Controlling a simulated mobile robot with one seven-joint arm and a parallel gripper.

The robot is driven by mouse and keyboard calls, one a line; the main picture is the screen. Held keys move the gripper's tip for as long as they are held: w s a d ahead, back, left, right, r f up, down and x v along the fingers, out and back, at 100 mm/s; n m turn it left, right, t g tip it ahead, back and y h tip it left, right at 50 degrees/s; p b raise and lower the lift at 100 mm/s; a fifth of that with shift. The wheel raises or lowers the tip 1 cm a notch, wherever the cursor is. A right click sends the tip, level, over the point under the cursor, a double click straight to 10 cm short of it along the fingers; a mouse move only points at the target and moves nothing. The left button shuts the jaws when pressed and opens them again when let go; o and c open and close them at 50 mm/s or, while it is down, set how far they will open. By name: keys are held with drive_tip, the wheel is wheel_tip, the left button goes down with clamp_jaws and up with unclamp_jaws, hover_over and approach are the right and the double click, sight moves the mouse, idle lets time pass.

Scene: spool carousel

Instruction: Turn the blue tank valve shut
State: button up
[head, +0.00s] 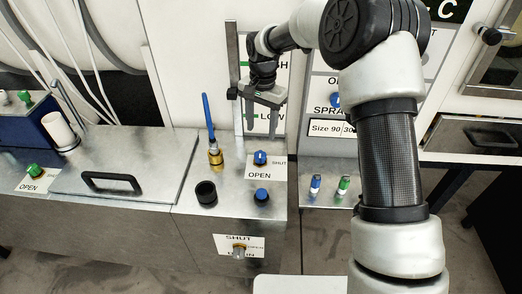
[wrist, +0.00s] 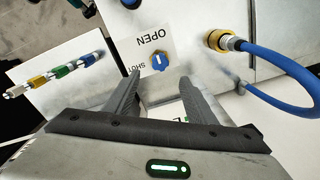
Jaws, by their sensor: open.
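The blue tank valve (head: 260,157) is a small round blue knob with a white pointer mark on a label reading OPEN and SHUT, on the metal counter. In the wrist view the blue knob (wrist: 159,61) shows between and beyond my fingertips, with OPEN and SHUT beside it. Its pointer looks nearer to OPEN than to SHUT in the head view, but the mark is small. My gripper (head: 266,108) is above and behind the knob in the head view, apart from it. Its two fingers (wrist: 160,78) are spread and empty.
A brass fitting (head: 215,158) with a blue hose (head: 207,110) stands left of the knob. A black cup-like part (head: 206,192) and another blue knob (head: 262,195) are nearer the front. A vertical metal post with a scale stands behind.

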sight(260, 154)
wheel_tip(260, 154, down, 11)
drive_tip(key=shift+a+r, duration=0.1)
idle(0.3)
drive_tip(key=c, duration=1)
drive_tip(key=shift+c, duration=0.2)
